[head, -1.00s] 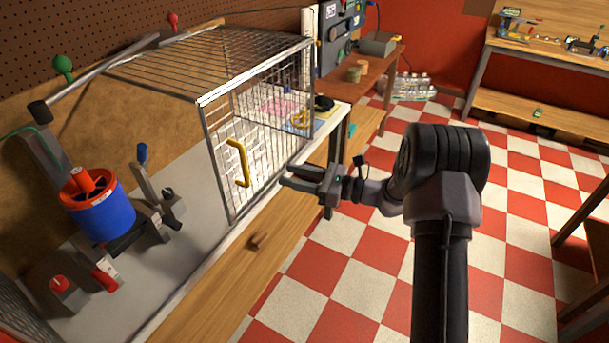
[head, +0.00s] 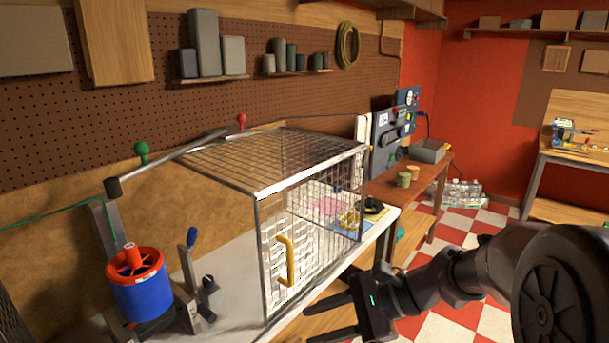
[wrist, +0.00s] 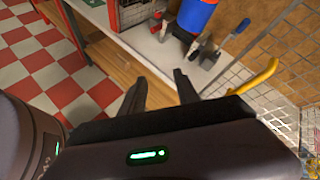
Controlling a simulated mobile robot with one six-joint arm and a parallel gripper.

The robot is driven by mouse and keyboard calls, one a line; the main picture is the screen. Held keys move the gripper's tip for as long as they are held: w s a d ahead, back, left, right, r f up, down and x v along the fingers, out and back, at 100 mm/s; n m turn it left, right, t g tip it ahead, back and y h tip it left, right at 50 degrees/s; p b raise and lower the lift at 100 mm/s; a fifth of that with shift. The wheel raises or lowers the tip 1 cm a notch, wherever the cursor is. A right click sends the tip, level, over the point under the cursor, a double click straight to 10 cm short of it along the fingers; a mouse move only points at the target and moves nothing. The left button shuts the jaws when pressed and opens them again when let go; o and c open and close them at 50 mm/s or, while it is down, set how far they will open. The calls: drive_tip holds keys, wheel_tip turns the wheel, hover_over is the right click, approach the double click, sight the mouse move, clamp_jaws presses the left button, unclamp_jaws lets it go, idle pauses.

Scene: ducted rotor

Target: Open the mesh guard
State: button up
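The mesh guard (head: 275,152) is a wire cage on the grey bench in the head view. A yellow handle (head: 287,262) is fixed upright to its front mesh panel. My gripper (head: 310,324) is open and empty, below and right of the handle and apart from it. In the wrist view my gripper (wrist: 160,78) shows two spread fingers with nothing between them. The yellow handle (wrist: 256,77) lies to their right there, against the mesh (wrist: 285,92). The blue and orange rotor unit (head: 141,287) stands left of the cage.
A lever with a blue knob (head: 191,238) stands between rotor and cage. A green knob (head: 141,149) and a red knob (head: 241,120) rise behind. A wooden table (head: 420,188) holds a grey bin at the right. The checkered floor (head: 480,228) has free room.

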drive_tip(key=s+d+n+t+h+b, duration=0.1)
drive_tip(key=s+d+n+t+h, duration=0.1)
drive_tip(key=s, duration=0.7)
drive_tip(key=s+d+f+n+t+h+b, duration=0.1)
drive_tip(key=s+d+n+t+h+b, duration=0.1)
drive_tip(key=s+d+n+h, duration=0.2)
drive_tip(key=s+n+h, duration=0.3)
drive_tip(key=s, duration=0.1)
drive_tip(key=shift+s+d+f+n, duration=0.25)
drive_tip(key=shift+s+d+n, duration=0.1)
drive_tip(key=shift+n, duration=0.05)
idle(0.5)
